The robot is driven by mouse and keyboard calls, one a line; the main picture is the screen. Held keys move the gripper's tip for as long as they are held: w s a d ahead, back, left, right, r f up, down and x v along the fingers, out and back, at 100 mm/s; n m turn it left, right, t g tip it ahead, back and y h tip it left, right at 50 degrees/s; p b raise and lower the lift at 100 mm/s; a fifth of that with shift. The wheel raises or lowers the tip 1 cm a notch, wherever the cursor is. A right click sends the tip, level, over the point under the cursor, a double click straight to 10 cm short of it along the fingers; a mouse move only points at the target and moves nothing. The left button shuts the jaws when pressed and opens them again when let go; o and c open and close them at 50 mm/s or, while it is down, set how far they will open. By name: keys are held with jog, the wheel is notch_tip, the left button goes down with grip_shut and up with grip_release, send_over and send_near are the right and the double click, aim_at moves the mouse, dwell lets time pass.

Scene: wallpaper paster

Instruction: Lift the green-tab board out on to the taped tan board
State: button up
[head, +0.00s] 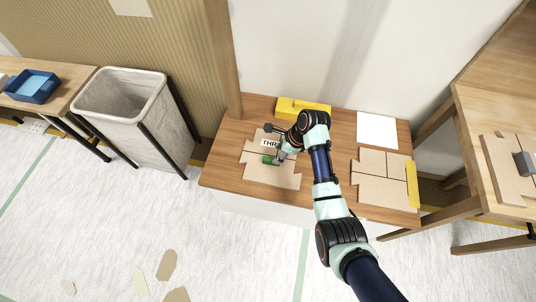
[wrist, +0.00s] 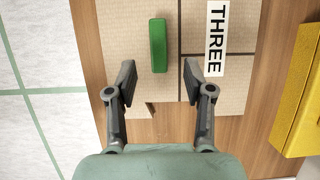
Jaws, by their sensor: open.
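The green tab (wrist: 158,45) stands on a tan board piece (wrist: 125,35) in the wrist view. In the head view the green tab (head: 269,160) lies in the left group of tan pieces on the brown table. My gripper (wrist: 158,78) is open and empty, its fingertips spread wider than the tab. The tab appears just beyond the fingertips, roughly centred between them; the height gap is unclear. A white label reading THREE (wrist: 216,38) lies on the group beside the tab. Another tan board group (head: 385,190) lies at the table's right; I cannot make out tape on it.
A yellow block (head: 290,106) stands at the table's back, and a yellow strip (head: 412,184) borders the right group. A white sheet (head: 377,130) lies behind that group. A wooden post (head: 222,60) rises at the back left. Bare table (head: 325,185) shows between the groups.

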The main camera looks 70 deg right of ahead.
aim_at(272, 159)
jog(key=b+x, duration=0.3)
jog(key=x, duration=0.4)
jog(key=shift+a+r, duration=0.1)
grip_shut()
dwell(0.3)
